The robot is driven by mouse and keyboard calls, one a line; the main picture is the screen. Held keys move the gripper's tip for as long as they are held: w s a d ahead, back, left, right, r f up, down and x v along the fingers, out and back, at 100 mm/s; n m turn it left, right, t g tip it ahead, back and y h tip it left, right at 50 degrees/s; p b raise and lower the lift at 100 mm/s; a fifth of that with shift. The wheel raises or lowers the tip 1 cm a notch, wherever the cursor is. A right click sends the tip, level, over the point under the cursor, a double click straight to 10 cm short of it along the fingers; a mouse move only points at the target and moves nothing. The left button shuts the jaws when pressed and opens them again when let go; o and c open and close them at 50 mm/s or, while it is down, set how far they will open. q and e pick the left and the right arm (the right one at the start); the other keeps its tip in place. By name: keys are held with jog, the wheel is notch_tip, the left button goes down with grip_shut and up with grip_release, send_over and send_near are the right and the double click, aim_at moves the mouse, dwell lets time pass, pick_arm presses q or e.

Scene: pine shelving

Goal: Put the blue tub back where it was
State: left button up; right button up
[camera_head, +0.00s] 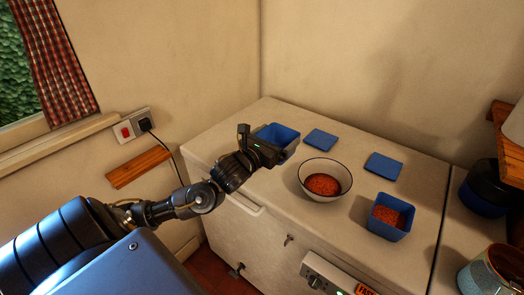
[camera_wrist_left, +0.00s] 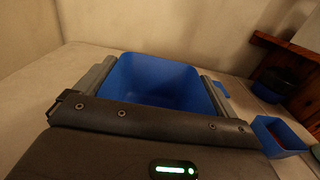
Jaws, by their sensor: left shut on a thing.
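My left gripper (camera_head: 268,150) is shut on a blue tub (camera_head: 279,134) at the back left of the white chest top. In the left wrist view the tub (camera_wrist_left: 152,82) sits between the two fingers, upright, and its visible inside looks empty. I cannot tell whether its base touches the chest top. A second blue tub (camera_head: 389,216), with red-orange contents, stands at the front right; it also shows in the left wrist view (camera_wrist_left: 281,138). My right gripper is not in view.
A white bowl (camera_head: 313,190) with red-orange contents stands right of my gripper. Two flat blue lids (camera_head: 320,139) (camera_head: 384,167) lie behind it on the chest top (camera_head: 350,147). A dark blue pot (camera_head: 483,193) and a speckled mug (camera_head: 492,272) stand at right, below a wooden shelf (camera_head: 507,140).

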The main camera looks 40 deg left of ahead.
aim_at(270, 131)
pick_arm(q)
jog(key=a, duration=0.1)
jog(key=w+a+f+p, duration=0.1)
jog(key=a, duration=0.1)
jog(key=w+a, duration=0.1)
jog(key=shift+a+f, duration=0.35)
jog(key=shift+f, duration=0.05)
jog(key=w+a+f+p, duration=0.1)
jog(key=w+a+f, duration=0.1)
jog(key=a+f, duration=0.2)
notch_tip(270, 131, down, 2)
jog(key=shift+f+p, duration=0.1)
jog(key=shift+p, duration=0.2)
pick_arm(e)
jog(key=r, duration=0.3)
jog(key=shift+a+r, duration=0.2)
pick_arm(q)
jog(key=shift+w+a+f, duration=0.15)
jog(key=shift+a+f, duration=0.1)
jog(key=shift+a, duration=0.05)
notch_tip(270, 131, down, 2)
jog(key=shift+f+p, duration=0.15)
jog(key=shift+p, duration=0.65)
jog(key=shift+f, duration=0.25)
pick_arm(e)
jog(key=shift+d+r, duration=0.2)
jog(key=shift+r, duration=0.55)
pick_arm(q)
jog(key=shift+d, duration=0.1)
